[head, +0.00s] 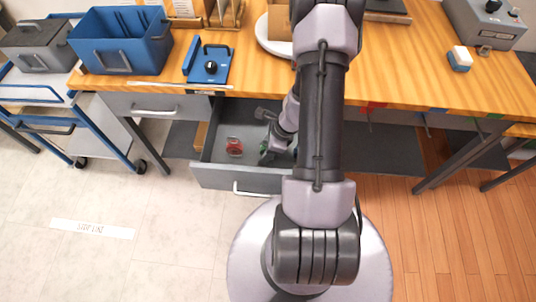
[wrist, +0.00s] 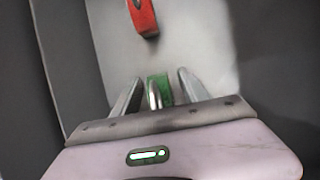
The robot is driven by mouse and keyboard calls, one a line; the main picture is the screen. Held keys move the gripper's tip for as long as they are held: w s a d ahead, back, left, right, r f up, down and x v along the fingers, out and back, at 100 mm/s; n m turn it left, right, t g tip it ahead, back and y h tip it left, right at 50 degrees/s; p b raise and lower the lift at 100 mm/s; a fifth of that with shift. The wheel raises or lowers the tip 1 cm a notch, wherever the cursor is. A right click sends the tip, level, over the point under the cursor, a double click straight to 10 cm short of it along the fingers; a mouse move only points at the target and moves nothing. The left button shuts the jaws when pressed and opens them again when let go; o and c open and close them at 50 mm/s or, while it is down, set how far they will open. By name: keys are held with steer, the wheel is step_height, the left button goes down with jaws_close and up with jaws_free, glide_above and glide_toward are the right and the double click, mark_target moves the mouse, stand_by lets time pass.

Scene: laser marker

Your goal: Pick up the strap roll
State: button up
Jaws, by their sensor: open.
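An open grey drawer (head: 217,172) under the workbench holds a small red roll-like item (head: 234,147) and a green item (head: 263,149). Which of them is the strap roll I cannot tell for sure. In the wrist view my gripper (wrist: 160,76) is open, with its two fingers apart. The green item (wrist: 158,86) shows between the fingers, partly hidden by a shiny metal piece; whether they touch it is unclear. The red item (wrist: 143,17) lies beyond the fingertips. In the head view my arm covers the drawer's right side.
The wooden bench top (head: 400,60) is above the drawer. On it stand a blue bin (head: 122,42), a blue device with a black knob (head: 210,66) and a grey control box (head: 487,18). Drawer walls are close around my gripper. A blue-railed cart (head: 40,95) stands left.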

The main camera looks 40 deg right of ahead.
jaws_close()
stand_by(0.3)
